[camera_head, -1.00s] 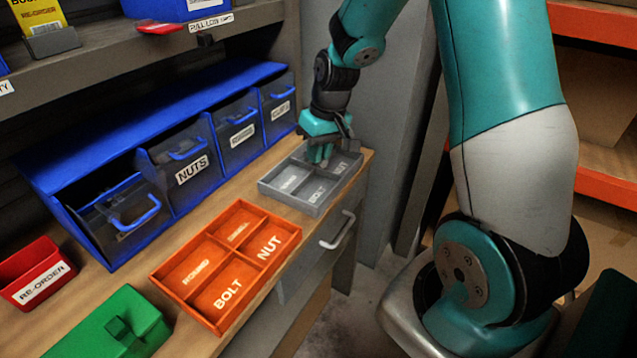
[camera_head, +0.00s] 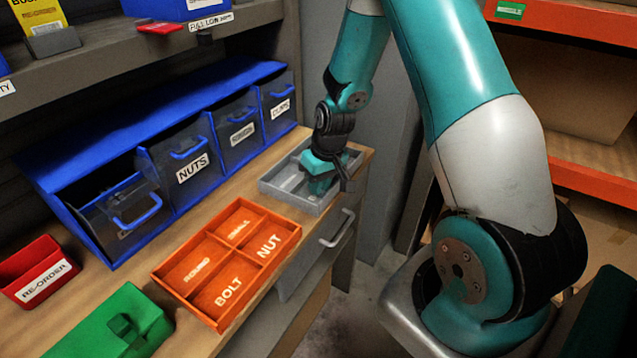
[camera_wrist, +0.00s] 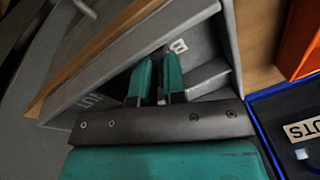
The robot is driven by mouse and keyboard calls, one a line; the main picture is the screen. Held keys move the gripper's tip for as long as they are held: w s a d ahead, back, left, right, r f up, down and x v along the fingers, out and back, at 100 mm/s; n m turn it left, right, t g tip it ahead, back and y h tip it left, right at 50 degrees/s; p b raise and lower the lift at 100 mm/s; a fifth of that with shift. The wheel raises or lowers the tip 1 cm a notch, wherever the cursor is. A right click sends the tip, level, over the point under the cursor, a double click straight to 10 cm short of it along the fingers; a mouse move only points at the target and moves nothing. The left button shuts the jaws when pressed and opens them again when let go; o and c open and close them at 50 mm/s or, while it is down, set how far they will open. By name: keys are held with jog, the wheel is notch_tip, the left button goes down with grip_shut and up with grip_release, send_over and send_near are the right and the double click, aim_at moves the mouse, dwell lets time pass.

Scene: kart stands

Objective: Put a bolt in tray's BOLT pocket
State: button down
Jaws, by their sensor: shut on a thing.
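The grey tray (camera_head: 288,202) lies at the far right end of the bench, its pockets partly covered by my gripper (camera_head: 321,186). My gripper is low over or in the tray. In the wrist view, the teal fingers of my gripper (camera_wrist: 159,78) point into the grey tray (camera_wrist: 215,75), close to a label starting with B; a label ending in UT is at the left. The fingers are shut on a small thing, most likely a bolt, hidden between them. An orange tray (camera_head: 206,235) with BOLT, NUT, ROUND and SMALL pockets sits nearer; its pockets look empty.
A blue bin rack (camera_head: 150,128) with a NUTS drawer (camera_head: 186,165) stands behind the trays. A red RE-ORDER box (camera_head: 38,272) and a green box (camera_head: 113,325) are at the near left. A drawer handle (camera_head: 337,232) sticks out below the bench edge.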

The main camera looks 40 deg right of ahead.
jog(key=c, duration=1.5)
grip_release()
jog(key=shift+o, duration=0.2)
notch_tip(320, 180, up, 12)
jog(key=s+d, duration=0.1)
jog(key=d, duration=0.1)
jog(key=s+a+r+n+y, duration=0.15)
jog(key=s+a+r, duration=0.25)
jog(key=a, duration=0.4)
jog(key=s+a+r+n, duration=0.2)
jog(key=s+a+r, duration=0.15)
jog(key=a, duration=0.45)
jog(key=s+a+r+n, duration=0.1)
jog(key=s+a+n, duration=0.1)
jog(key=s+a, duration=0.2)
jog(key=s+a+r+n+g+y, duration=0.1)
jog(key=s+a, duration=0.3)
jog(key=s, duration=0.5)
jog(key=shift+a+r+n+b, duration=0.25)
jog(key=shift+r+n+b, duration=0.2)
jog(key=shift+r+n, duration=0.15)
